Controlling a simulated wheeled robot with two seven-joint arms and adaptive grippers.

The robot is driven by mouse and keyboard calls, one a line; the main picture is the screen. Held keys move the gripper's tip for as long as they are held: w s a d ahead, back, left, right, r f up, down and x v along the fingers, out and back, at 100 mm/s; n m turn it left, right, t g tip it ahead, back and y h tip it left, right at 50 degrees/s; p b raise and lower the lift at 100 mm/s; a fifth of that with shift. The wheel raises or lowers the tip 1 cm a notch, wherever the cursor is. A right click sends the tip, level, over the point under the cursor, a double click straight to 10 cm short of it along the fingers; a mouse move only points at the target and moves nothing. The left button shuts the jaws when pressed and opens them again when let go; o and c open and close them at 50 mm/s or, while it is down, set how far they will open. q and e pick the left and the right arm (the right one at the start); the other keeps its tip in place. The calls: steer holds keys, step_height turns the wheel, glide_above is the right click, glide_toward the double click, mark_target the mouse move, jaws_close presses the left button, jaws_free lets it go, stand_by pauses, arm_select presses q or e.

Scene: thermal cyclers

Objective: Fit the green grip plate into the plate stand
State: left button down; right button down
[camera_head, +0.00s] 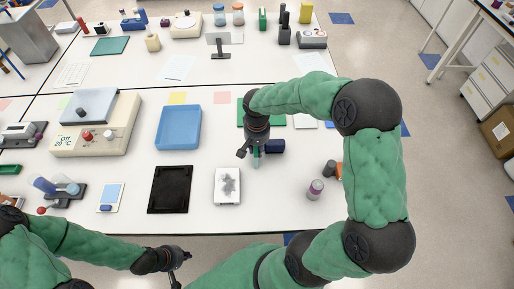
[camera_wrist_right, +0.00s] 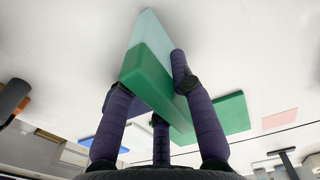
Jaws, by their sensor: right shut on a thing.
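The green grip plate (camera_wrist_right: 152,75) is a green block with a pale teal plate along it. My right gripper (camera_wrist_right: 150,100) is shut on it, fingers on both sides. In the head view the plate (camera_head: 256,158) hangs on edge below the right gripper (camera_head: 254,147), above the white table, next to a dark blue block (camera_head: 275,146). A gap to the table cannot be judged. No plate stand is clearly recognisable; a flat black frame (camera_head: 170,190) lies left of the gripper. My left gripper (camera_head: 178,264) is at the bottom, empty, its fingers apart.
A blue tray (camera_head: 179,127) and a white device with a grey patch (camera_head: 228,187) lie left of my right gripper. A green mat (camera_head: 274,120) lies behind it. A small vial (camera_head: 315,189) stands to the right. A cream thermal cycler (camera_head: 95,136) stands at left.

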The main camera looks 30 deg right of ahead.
steer(key=c, duration=1.1)
jaws_free()
steer(key=shift+o, duration=0.2)
